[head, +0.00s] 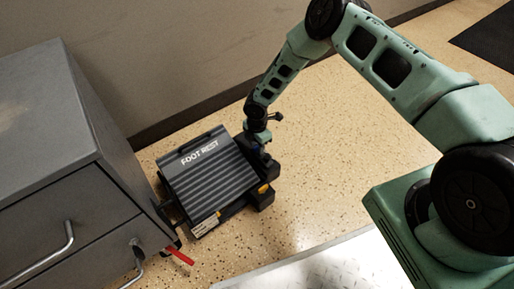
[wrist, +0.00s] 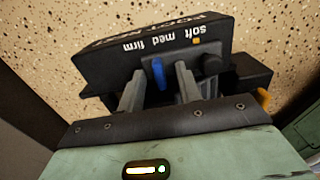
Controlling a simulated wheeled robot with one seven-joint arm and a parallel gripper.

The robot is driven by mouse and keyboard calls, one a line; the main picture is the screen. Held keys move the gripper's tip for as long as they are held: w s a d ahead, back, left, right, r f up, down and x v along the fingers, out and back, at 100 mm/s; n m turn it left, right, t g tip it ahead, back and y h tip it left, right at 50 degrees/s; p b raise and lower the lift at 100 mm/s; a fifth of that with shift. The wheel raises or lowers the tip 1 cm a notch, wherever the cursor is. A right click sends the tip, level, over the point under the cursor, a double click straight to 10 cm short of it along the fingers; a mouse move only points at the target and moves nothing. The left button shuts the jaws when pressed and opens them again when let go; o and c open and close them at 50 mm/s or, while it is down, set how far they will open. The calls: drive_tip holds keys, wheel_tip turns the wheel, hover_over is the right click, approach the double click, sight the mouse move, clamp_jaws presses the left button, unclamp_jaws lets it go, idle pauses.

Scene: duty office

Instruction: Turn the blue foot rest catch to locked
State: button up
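The foot rest (head: 212,172) is a dark ribbed slope marked FOOT REST, on the floor beside the cabinet. A dark block at its right side bears the labels soft, med and firm, upside down in the wrist view, with a small orange mark by "soft". The blue catch (wrist: 158,73) stands up from this block, below the labels. My gripper (wrist: 160,88) is open, its two grey fingers on either side of the catch with gaps visible. In the head view my gripper (head: 264,156) is down at the block and hides the catch.
A grey cabinet (head: 45,130) with metal handles stands close on the left. A red strip (head: 180,257) sticks out near its lower corner. A yellow-orange part (head: 264,188) is on the foot rest's right side. Speckled floor (head: 340,170) is clear to the right.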

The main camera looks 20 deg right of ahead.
drive_tip(key=shift+f, duration=0.15)
drive_tip(key=shift+c, duration=0.3)
clamp_jaws()
drive_tip(key=shift+m, duration=0.3)
drive_tip(key=m+p, duration=0.1)
drive_tip(key=m, duration=0.2)
drive_tip(key=shift+p, duration=0.35)
drive_tip(key=m+p, duration=0.1)
drive_tip(key=m, duration=0.4)
drive_tip(key=shift+p, duration=0.3)
drive_tip(key=m+p, duration=0.1)
drive_tip(key=m, duration=0.8)
drive_tip(key=shift+m, duration=0.3)
